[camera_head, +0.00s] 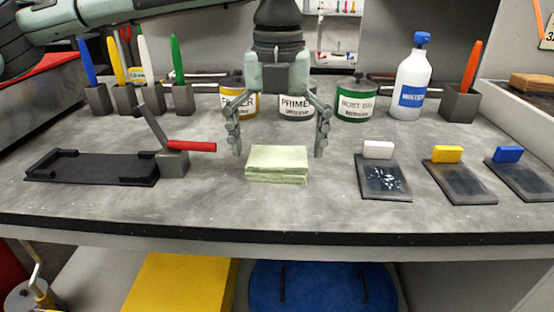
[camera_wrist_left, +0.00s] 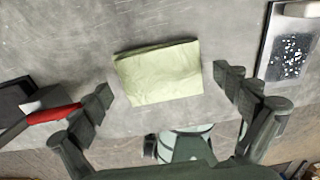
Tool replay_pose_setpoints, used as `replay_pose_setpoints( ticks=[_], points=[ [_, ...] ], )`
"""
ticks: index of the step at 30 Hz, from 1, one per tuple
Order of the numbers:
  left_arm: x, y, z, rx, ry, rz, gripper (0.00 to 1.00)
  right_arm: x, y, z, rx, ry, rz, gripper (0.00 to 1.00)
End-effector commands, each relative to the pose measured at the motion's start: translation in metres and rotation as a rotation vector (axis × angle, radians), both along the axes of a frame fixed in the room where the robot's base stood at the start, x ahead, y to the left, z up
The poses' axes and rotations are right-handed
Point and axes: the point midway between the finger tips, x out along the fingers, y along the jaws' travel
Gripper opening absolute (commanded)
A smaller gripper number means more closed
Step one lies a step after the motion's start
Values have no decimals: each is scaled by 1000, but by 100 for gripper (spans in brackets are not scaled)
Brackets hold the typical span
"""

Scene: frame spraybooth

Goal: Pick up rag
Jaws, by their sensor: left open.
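The rag (camera_head: 277,165) is a pale green, folded, roughly rectangular stack lying on the grey workbench near its front middle. It also shows in the left wrist view (camera_wrist_left: 158,72), flat on the bench. My left gripper (camera_head: 279,150) is open above the rag, pointing down, with one finger on either side of it. In the left wrist view the two fingertips (camera_wrist_left: 164,85) stand wide apart, left and right of the rag, and nothing is between them in their grip. My right gripper is not in view.
A red-handled lever tool (camera_head: 192,147) and a black tray (camera_head: 92,167) lie left of the rag. Plates with white (camera_head: 378,149), yellow (camera_head: 447,154) and blue (camera_head: 508,154) blocks lie right. Bare bench surrounds the rag.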

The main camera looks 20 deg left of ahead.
Motion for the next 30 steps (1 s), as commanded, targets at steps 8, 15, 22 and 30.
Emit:
replay_pose_setpoints(
  ticks=[8,15,22,30],
  points=[
    [0,0,-12,-2,-1,-1,100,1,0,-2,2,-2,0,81],
    [0,0,-12,-1,1,-1,81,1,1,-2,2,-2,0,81],
    [0,0,-12,-1,1,-1,59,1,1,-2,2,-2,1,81],
    [0,0,-9,-2,-1,-1,59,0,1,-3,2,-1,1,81]
  ],
)
